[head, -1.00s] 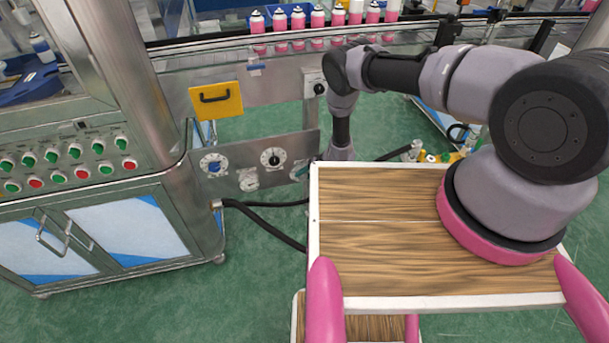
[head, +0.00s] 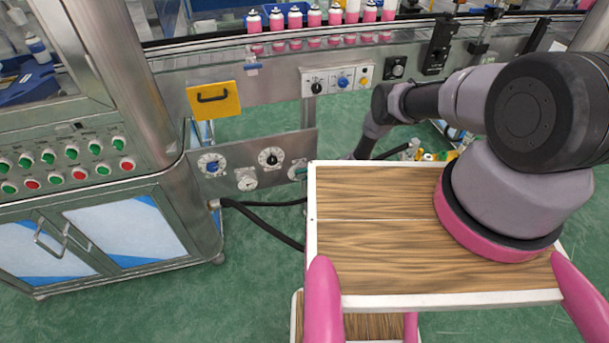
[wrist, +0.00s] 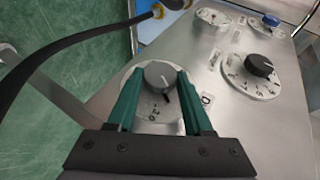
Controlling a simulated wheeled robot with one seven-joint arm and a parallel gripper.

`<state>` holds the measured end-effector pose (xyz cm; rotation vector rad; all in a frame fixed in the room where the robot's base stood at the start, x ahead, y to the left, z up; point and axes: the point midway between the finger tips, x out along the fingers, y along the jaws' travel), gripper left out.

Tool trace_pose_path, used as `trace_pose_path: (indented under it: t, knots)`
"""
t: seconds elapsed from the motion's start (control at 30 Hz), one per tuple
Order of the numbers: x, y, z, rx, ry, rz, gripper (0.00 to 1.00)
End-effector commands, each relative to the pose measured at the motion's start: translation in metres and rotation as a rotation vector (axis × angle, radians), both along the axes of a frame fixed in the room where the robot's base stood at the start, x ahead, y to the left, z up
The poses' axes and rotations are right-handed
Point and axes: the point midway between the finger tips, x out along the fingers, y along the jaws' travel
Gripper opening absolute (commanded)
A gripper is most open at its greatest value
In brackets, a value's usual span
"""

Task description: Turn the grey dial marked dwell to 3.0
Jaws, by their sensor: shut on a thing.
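The grey dial (wrist: 158,76) sits on a white round scale (wrist: 150,110) on the metal panel in the wrist view. My gripper (wrist: 160,72) has its two green fingers closed on either side of the dial, holding it. A dark pointer mark shows on the dial's near side, toward the lower right. A few scale figures show below it, too small to read surely, and the fingers hide part of the scale. A label (wrist: 207,99) beside it is only partly visible. In the head view the dial's spot is at the panel's right end, largely hidden by the cart.
A black knob (wrist: 259,65), a gauge (wrist: 211,17) and a blue knob (wrist: 270,20) share the panel (head: 228,182). A black hose (wrist: 70,40) passes nearby. A wood-topped cart (head: 380,230) stands in front. An upper control panel (head: 340,79) is above.

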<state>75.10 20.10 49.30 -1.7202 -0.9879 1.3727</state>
Motion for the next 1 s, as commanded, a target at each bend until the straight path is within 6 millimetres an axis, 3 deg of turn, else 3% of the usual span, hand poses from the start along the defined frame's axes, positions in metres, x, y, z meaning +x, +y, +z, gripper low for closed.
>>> trace_pose_path:
  t: [0.33, 0.37, 0.4, 0.43, 0.77, 1.0]
  knots:
    - [0.003, -0.001, 0.001, 0.003, -0.002, -0.004, 0.0]
    - [0.003, -0.001, 0.001, 0.003, -0.002, -0.004, 0.59]
    - [0.003, 0.0, 0.001, 0.003, -0.002, -0.004, 0.74]
    - [0.003, 0.0, 0.001, 0.003, -0.002, -0.004, 0.81]
    - [0.001, -0.002, 0.001, 0.001, 0.0, -0.002, 0.81]
    - [-0.002, -0.031, 0.015, 0.002, 0.001, -0.007, 0.81]
